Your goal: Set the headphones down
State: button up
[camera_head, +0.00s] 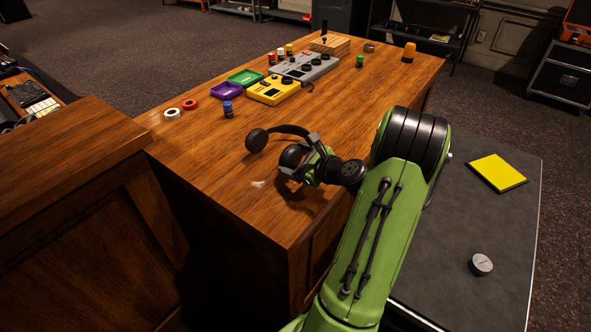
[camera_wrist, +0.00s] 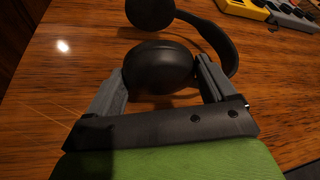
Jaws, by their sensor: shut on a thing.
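The black headphones (camera_head: 286,130) are at the near part of the wooden desk (camera_head: 190,150). In the wrist view, one ear cup (camera_wrist: 160,66) sits between the two grey fingers of my gripper (camera_wrist: 163,82). The other ear cup (camera_wrist: 150,12) and the curved headband (camera_wrist: 215,40) reach away beyond it. My gripper (camera_head: 291,169) is shut on the near ear cup, in the head view too. The headphones are over or on the desk top; I cannot tell whether they touch it.
Farther back stand a yellow device (camera_head: 273,90), a grey mixer (camera_head: 305,67), a purple tray (camera_head: 227,90) and a green tray (camera_head: 246,77). A blue-topped jar (camera_head: 227,108) and tape rolls (camera_head: 189,104) lie left. The desk's front left surface is clear.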

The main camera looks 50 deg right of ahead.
notch_tip(320, 180, down, 3)
jog(key=shift+r+b, duration=0.2)
jog(key=shift+b, duration=0.2)
jog(key=shift+r, duration=0.1)
jog(key=o, duration=1)
jog(key=p+v, duration=0.2)
jog(key=v, duration=1)
jog(key=shift+a+p, duration=0.1)
jog(key=shift+p, duration=0.3)
jog(key=w+a+r+n+g+y, duration=0.2)
jog(key=w+a+n+g, duration=0.1)
jog(key=a+n, duration=0.7)
jog(key=w+a+r+n+g+y, duration=0.1)
jog(key=w+a+n+g+y, duration=0.2)
jog(key=a+n, duration=0.65)
jog(key=s+a+r+n+h, duration=0.1)
jog(key=s+a+r+n, duration=0.1)
jog(key=s+a+n, duration=0.2)
jog(key=s+a+r+n+g+h, duration=0.1)
jog(key=s+a+r+n, duration=0.1)
jog(key=s+a+n, duration=0.2)
jog(key=s+a+r+n+g+h, duration=0.1)
jog(key=s+a+r+n, duration=0.1)
jog(key=s+a+n, duration=0.2)
jog(key=shift+s+r+n, duration=0.3)
jog(key=shift+s+n, duration=0.15)
jog(key=shift+n, duration=0.2)
